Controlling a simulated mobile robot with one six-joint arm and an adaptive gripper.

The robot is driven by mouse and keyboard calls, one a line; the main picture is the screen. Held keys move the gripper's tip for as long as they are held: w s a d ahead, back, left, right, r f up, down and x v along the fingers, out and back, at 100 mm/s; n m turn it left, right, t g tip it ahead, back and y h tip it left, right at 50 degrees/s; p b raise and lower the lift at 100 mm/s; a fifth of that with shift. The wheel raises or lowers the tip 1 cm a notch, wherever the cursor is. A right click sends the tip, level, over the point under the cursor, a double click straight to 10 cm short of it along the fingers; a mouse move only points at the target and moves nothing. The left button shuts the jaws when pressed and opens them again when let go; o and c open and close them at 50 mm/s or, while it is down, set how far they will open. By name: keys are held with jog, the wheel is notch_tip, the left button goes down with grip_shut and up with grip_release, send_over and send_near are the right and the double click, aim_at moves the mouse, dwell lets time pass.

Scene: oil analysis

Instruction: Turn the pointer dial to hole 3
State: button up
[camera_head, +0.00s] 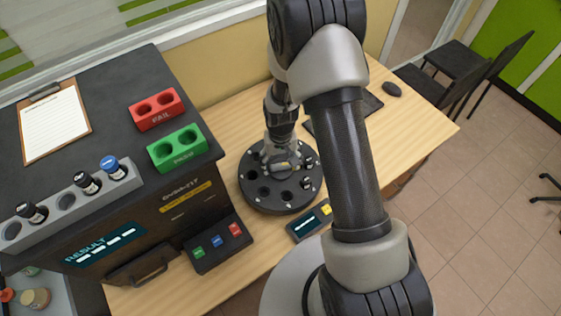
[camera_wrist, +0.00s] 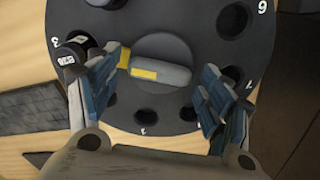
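The dial is a round black plate (camera_head: 262,203) with a ring of holes on the wooden desk. In the wrist view its rim (camera_wrist: 185,22) carries white numbers; one at the left looks like a 3 but is hard to read. The pointer (camera_wrist: 165,76) is a grey bar on the central hub, with a yellow stripe and a yellow end facing left. My gripper (camera_wrist: 166,72) is open over the hub, with one blue-padded finger on each side of the pointer. The left finger is close to the yellow end; contact cannot be told. In the head view my gripper (camera_head: 281,158) partly hides the hub.
A black-capped vial (camera_wrist: 76,49) sits in the dial near the left finger. A small yellow-buttoned device (camera_head: 308,221) stands in front of the dial. The black analyser (camera_head: 190,195), with green (camera_head: 177,149) and red (camera_head: 156,110) racks, is at the left.

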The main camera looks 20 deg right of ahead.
aim_at(280, 165)
jog(key=shift+o, duration=0.4)
jog(key=shift+r, duration=0.1)
notch_tip(280, 165, up, 12)
dwell(0.3)
dwell(0.4)
